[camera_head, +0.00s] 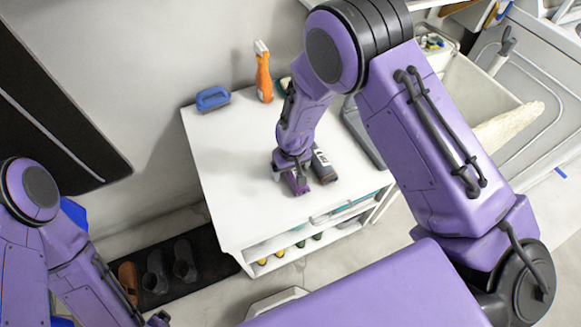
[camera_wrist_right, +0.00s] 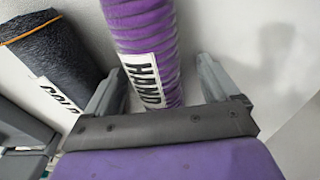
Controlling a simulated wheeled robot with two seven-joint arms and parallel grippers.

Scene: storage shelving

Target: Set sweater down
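A purple ribbed roll with a white label reading "HAND" (camera_wrist_right: 150,45), likely the sweater, lies between the fingers of my right gripper (camera_wrist_right: 160,75) in the wrist view. A gap shows between the roll and the right-hand finger, so the gripper looks open around it. In the head view my right gripper (camera_head: 292,163) points down at the white cabinet top (camera_head: 225,145), with the purple roll (camera_head: 298,184) under it, partly hidden. My left gripper (camera_head: 158,319) is barely visible at the bottom left; its fingers cannot be made out.
A dark roll labelled "COLD" (camera_wrist_right: 50,60) lies beside the purple one, also in the head view (camera_head: 323,165). A blue brush (camera_head: 212,98) and an orange bottle (camera_head: 264,76) stand at the back. The cabinet's left part is clear. Dark shoes (camera_head: 184,262) are on the floor.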

